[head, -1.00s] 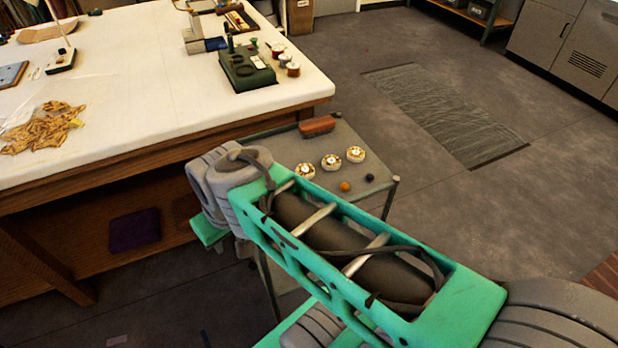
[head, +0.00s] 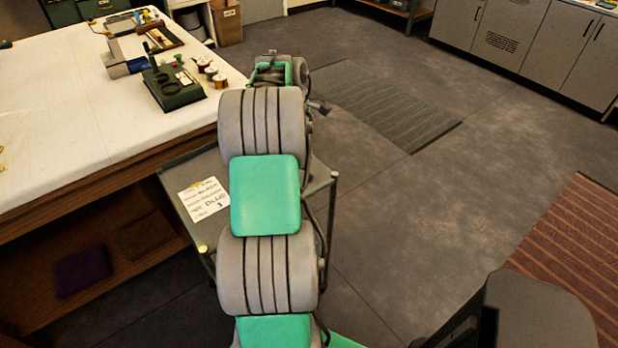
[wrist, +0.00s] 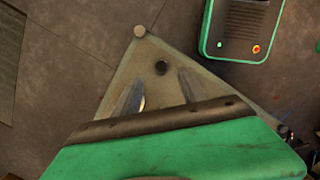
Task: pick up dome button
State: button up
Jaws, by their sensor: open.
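A small dark round piece (wrist: 161,68), which looks like the dome button, lies on the small side table's top near its corner in the wrist view. My gripper (wrist: 160,78) is open above the table top, its two fingers apart, with the dark piece showing between and just past the fingertips. Nothing is held. A pale, bright edge of something shows by the left finger, mostly hidden. In the head view my arm covers my gripper and the small pieces on the side table.
The side table (head: 180,165) carries a paper note (head: 203,199) and has a corner post (wrist: 140,31). To its left is the large white-topped table (head: 60,150) with a green tool stand (head: 172,90) and thread spools (head: 212,74).

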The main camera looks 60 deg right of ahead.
aim_at(309, 175)
jog(key=f, duration=0.4)
jog(key=s+f, duration=0.1)
jog(key=f, duration=0.2)
grip_shut()
dwell(0.3)
